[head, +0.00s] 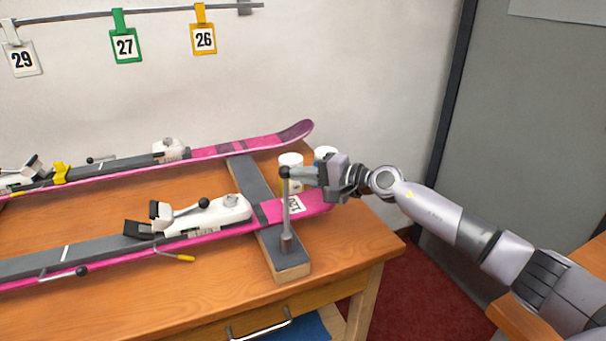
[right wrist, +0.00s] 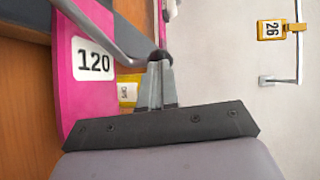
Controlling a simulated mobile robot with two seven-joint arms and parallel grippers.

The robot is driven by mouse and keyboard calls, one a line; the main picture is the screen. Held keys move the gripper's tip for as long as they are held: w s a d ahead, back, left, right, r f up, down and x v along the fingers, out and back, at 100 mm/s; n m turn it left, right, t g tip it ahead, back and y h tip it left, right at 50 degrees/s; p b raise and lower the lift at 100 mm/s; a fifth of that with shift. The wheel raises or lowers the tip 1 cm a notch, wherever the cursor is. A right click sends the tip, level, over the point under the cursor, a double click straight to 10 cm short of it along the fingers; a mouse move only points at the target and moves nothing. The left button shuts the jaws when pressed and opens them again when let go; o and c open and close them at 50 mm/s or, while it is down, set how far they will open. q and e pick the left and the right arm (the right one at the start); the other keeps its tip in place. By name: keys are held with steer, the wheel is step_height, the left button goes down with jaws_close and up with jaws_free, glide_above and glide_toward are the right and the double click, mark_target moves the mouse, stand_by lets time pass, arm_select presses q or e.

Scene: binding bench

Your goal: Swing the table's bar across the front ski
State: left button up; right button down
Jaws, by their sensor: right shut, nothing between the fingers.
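The front ski (head: 322,203) is pink, carries a white "120" label and lies across the grey padded support (head: 252,180). Its label also shows in the right wrist view (right wrist: 94,62). The table's bar (head: 286,208) is a grey rod with a black knob, standing roughly upright from the near end of the support, on the near side of the ski. My right gripper (head: 296,173) is shut and empty, its fingertips at the knob; the right wrist view also shows the shut fingers (right wrist: 158,82) right by the knob. Whether they touch it, I cannot tell. My left gripper is out of view.
A second pink ski (head: 260,142) lies behind. White bindings (head: 215,212) with levers sit on the skis. White cups (head: 291,160) stand behind the front ski's tip. Numbered tags (head: 125,46) hang on a wall rail. The table's near right corner is clear.

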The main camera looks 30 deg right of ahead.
mark_target(283, 174)
steer(key=shift+w+a, duration=0.15)
steer(key=shift+a, duration=0.05)
steer(key=a, duration=0.1)
steer(key=w+a+b, duration=0.1)
steer(key=a, duration=0.1)
steer(key=shift+w+a, duration=0.2)
steer(key=shift+w, duration=0.2)
steer(key=shift+w+a, duration=0.15)
steer(key=shift+a, duration=0.2)
steer(key=shift+a+r, duration=0.1)
